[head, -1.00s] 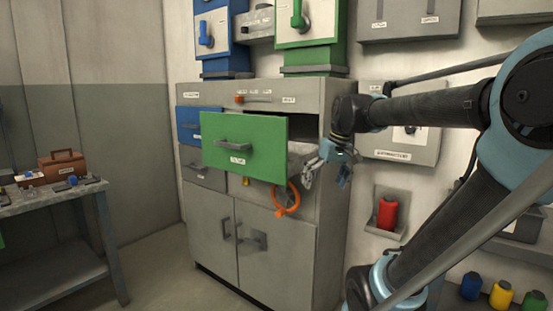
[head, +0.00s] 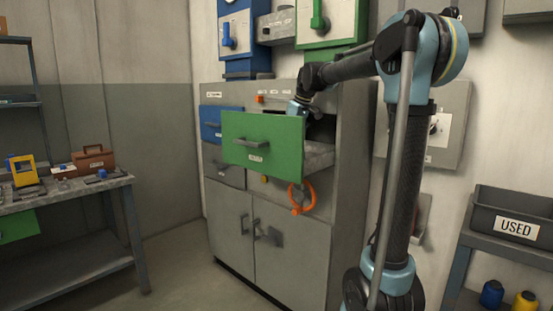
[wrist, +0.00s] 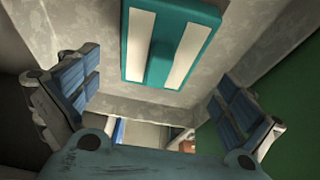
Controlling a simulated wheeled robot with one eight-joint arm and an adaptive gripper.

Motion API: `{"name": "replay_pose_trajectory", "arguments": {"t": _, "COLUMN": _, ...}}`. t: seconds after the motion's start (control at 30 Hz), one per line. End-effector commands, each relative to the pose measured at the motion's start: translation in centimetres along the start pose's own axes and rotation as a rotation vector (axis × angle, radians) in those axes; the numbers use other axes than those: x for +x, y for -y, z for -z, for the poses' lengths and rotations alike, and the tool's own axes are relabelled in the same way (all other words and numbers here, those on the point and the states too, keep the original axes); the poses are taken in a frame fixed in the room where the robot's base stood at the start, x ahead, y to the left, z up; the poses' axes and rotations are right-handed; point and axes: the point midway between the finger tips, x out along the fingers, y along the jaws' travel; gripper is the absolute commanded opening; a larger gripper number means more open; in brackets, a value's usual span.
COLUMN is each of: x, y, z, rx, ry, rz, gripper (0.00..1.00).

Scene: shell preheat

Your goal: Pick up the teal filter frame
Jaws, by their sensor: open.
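The teal filter frame (wrist: 160,55) shows in the wrist view at top centre. It is a flat teal piece with two pale panels and lies inside the open drawer. My gripper (wrist: 160,95) is open, with one finger pad at each side of the picture. The frame is between and beyond the pads, and I see no contact. In the head view my gripper reaches down behind the green drawer front (head: 262,143), which hides its fingers and the frame.
The drawer's grey side wall (head: 318,157) stands out from the grey cabinet (head: 290,235). An orange handwheel (head: 302,197) hangs below. A workbench (head: 70,195) is at left. A bin labelled USED (head: 490,228) is at right.

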Motion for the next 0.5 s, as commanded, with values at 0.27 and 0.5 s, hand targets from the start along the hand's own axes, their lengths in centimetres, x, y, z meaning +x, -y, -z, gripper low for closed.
{"name": "replay_pose_trajectory", "arguments": {"t": 0.27, "x": 2.5, "y": -0.1, "z": 0.0, "rx": 0.002, "ry": 0.000, "rz": -0.001, "gripper": 1.00}}
{"name": "replay_pose_trajectory", "arguments": {"t": 0.5, "x": 5.5, "y": -0.4, "z": 0.3, "rx": 0.003, "ry": 0.001, "rz": -0.002, "gripper": 1.00}}
